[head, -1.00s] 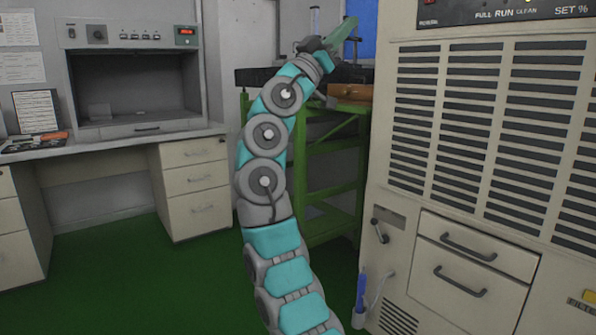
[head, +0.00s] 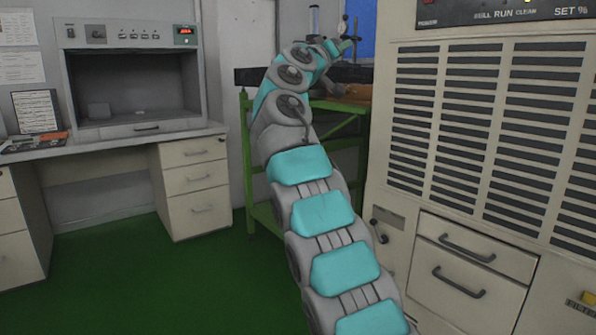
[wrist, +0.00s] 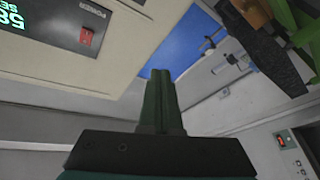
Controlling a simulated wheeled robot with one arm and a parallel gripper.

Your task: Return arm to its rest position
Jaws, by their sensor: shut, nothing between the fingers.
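My arm reaches up from the bottom right in the head view, with teal and grey links. Its far end sits in front of the green stand. My gripper (wrist: 158,102) shows in the wrist view with its two dark green fingers side by side and touching. Nothing shows between or at the fingertips. In the head view the fingers are mostly hidden behind or blended with the arm's far end.
A beige cabinet machine (head: 410,175) with vents and drawers stands close on the right. A green stand (head: 262,213) with a dark top is behind my arm. A desk (head: 105,138) with a hood-like unit (head: 130,40) is at left. Green floor (head: 150,285) is clear.

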